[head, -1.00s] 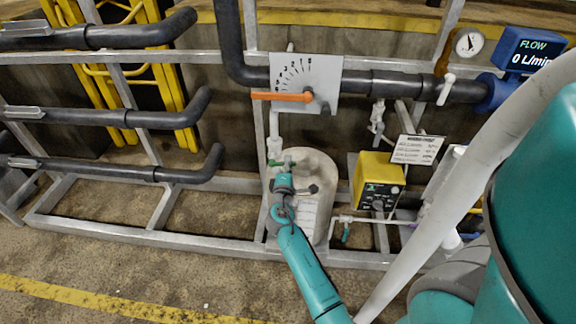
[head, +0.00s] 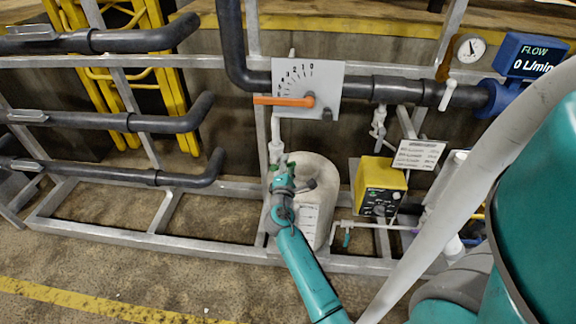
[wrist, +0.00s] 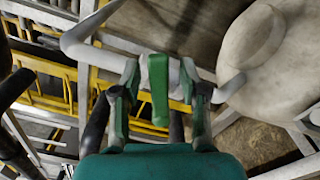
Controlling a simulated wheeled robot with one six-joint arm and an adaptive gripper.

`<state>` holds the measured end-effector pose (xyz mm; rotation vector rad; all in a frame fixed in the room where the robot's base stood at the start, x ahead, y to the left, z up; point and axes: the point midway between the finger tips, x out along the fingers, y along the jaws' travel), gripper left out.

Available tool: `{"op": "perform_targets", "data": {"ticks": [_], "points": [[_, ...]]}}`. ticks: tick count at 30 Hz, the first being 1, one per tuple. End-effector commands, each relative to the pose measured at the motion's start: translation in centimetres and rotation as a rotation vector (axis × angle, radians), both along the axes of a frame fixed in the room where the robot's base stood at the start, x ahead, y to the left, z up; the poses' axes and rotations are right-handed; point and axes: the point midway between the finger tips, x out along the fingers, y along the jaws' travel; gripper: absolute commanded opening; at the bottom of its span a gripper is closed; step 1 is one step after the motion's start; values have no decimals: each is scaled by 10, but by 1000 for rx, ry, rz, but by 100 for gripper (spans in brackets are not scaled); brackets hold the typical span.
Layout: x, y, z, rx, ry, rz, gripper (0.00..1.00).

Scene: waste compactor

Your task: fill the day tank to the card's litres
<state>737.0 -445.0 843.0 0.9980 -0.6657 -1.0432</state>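The day tank (head: 322,172) is a pale upright cylinder with a white scale label (head: 309,222) on its front; its level is too small to read. A green valve handle (wrist: 158,88) on a pale pipe (wrist: 222,92) stands between my gripper's fingers in the wrist view, with a gap on each side. My gripper (wrist: 160,98) is open around it. In the head view my gripper (head: 281,172) is at the tank's upper left and partly hides the valve. The card (head: 418,154) hangs right of the tank; its lines are unreadable. The flow meter (head: 520,58) reads 0 L/min.
An orange lever (head: 284,101) lies level across a marked plate (head: 325,75) above the tank. A yellow box (head: 381,178) with a knob stands right of the tank. Dark pipes (head: 110,122) and grey frame rails run left. The floor (head: 150,270) in front is clear.

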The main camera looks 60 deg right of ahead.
Motion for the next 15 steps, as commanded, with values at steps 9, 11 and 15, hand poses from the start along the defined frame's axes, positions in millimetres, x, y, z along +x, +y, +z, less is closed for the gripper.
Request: {"op": "perform_targets", "data": {"ticks": [9,11,15], "points": [[-1,4,0,0,-1,1,44],[-3,9,0,-1,0,3,44],[-12,30,-1,0,2,3,44]]}}
